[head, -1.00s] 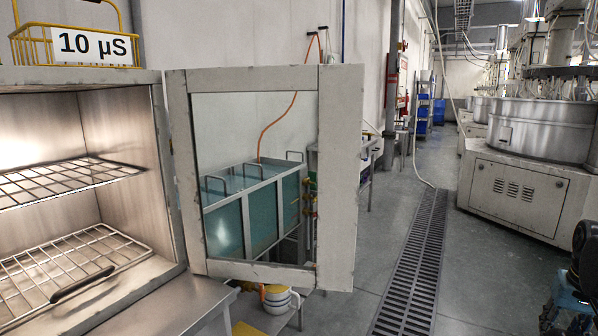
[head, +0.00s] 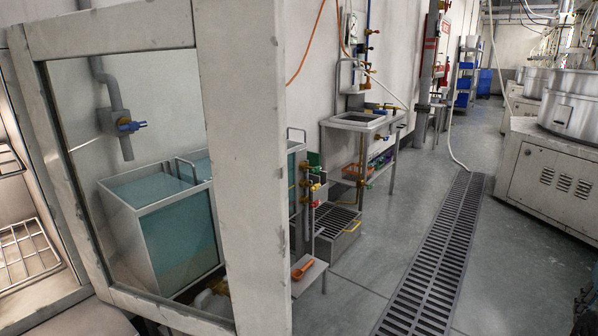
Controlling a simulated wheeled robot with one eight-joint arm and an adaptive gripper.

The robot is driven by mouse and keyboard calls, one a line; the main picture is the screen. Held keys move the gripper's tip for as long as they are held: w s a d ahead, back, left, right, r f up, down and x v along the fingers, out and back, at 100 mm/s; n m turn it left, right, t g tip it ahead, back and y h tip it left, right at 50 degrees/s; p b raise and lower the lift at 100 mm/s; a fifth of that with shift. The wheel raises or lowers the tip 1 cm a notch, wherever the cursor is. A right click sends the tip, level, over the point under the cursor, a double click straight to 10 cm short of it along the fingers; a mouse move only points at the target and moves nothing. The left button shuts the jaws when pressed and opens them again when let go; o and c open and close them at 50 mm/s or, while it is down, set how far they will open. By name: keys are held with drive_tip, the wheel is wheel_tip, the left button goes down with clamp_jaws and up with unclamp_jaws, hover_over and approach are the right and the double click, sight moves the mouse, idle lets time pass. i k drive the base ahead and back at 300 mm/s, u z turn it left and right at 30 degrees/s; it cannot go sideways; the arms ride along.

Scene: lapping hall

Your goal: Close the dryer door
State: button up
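The dryer door (head: 238,150) stands open at the left of the head view, a pale chipped frame around a clear glass pane. It is hinged on its left side at the dryer (head: 62,300), whose lit inside shows at the left edge. A wire rack (head: 28,258) is inside the dryer, with part of another above it. Most of the dryer is out of view or behind the door. My gripper is not in view.
A tank with teal sides (head: 180,235) shows through the glass. A sink stand (head: 362,122) is beyond the door. A floor drain grate (head: 432,255) runs along the aisle, with open floor beside it. Large machines (head: 548,180) stand at the right.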

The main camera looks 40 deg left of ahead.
sight(239, 45)
drive_tip(key=i, duration=2)
drive_tip(key=u, duration=4.65)
drive_tip(key=i, duration=0.95)
